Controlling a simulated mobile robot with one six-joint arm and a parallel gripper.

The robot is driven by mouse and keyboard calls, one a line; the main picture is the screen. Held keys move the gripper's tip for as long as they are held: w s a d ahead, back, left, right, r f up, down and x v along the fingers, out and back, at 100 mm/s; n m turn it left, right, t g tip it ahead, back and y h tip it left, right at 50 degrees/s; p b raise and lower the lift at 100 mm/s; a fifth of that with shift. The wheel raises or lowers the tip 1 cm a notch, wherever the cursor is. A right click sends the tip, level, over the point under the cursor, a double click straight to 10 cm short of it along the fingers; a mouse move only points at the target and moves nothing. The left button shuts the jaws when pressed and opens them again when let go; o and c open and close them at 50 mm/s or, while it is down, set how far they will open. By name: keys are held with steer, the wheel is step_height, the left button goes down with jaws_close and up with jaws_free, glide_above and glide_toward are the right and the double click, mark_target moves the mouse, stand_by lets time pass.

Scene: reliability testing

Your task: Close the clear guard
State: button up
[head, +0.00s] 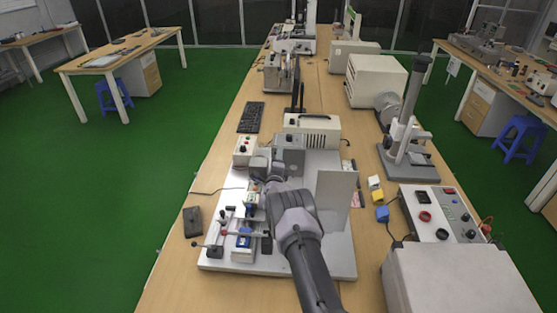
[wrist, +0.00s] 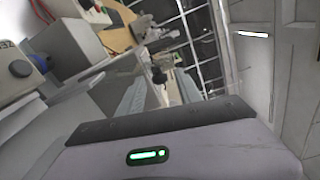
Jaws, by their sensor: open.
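A pale, flat upright panel (head: 337,198), which looks like the guard, stands on the right part of a light grey base plate (head: 220,262). It looks nearly opaque from here, and its hinge cannot be made out. My gripper (head: 262,170) is over the middle of the plate, left of the panel and apart from it. The arm hides part of the fixture below. In the wrist view, the gripper's dark-edged body with a green light fills the bottom, and its pale fingers (wrist: 160,88) stand apart with nothing seen between them.
Toggle clamps with red and black knobs (head: 235,232) sit on the plate's left. A grey control box (head: 289,152) stands behind. A test stand (head: 405,140) and a power unit (head: 440,214) are to the right. Small yellow and blue blocks (head: 382,213) lie beside the plate.

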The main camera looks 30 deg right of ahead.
jaws_close()
stand_by(1.4)
